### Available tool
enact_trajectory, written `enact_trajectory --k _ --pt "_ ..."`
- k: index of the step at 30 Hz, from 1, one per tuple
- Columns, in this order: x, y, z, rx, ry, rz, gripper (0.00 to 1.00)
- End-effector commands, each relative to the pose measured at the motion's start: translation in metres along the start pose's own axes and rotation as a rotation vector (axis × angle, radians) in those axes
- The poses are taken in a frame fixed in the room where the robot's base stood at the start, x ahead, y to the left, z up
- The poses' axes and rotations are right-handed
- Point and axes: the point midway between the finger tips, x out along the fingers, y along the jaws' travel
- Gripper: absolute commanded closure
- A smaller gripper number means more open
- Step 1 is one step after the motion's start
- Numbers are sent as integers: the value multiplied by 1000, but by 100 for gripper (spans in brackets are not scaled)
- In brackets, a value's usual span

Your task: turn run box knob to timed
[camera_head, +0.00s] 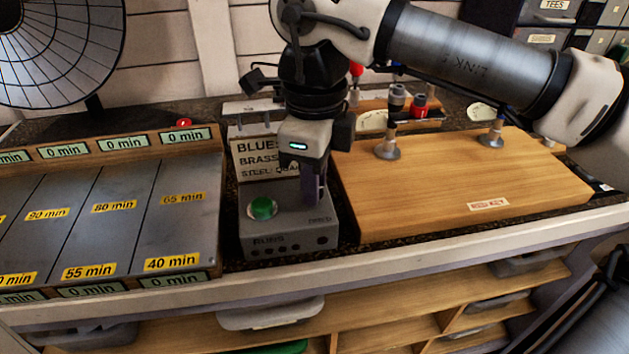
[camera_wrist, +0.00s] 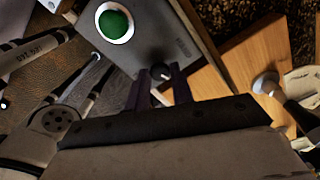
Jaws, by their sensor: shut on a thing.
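The run box (camera_head: 285,240) is a grey box with a sloped top, labelled RUNS, at the middle of the bench in the head view. A round green button (camera_head: 262,208) with a pale rim is on its top left; it also shows in the wrist view (camera_wrist: 114,22). My gripper (camera_head: 316,203) points down over the right part of the box top. In the wrist view its two dark fingers (camera_wrist: 160,73) are on either side of the small dark knob (camera_wrist: 161,71), shut on it. The knob is hidden in the head view, and its setting cannot be read.
A sign (camera_head: 256,157) with metal names stands behind the box. A wooden board (camera_head: 450,205) with two short posts lies close on the right. A grey panel (camera_head: 135,215) marked in minutes is on the left. A fan (camera_head: 60,45) stands at the back left.

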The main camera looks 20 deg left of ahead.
Motion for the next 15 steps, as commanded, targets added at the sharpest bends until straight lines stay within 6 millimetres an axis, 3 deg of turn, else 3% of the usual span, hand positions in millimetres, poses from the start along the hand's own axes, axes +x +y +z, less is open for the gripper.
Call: enact_trajectory --k 15 --pt "0 -1 0 491 0 -3 100"
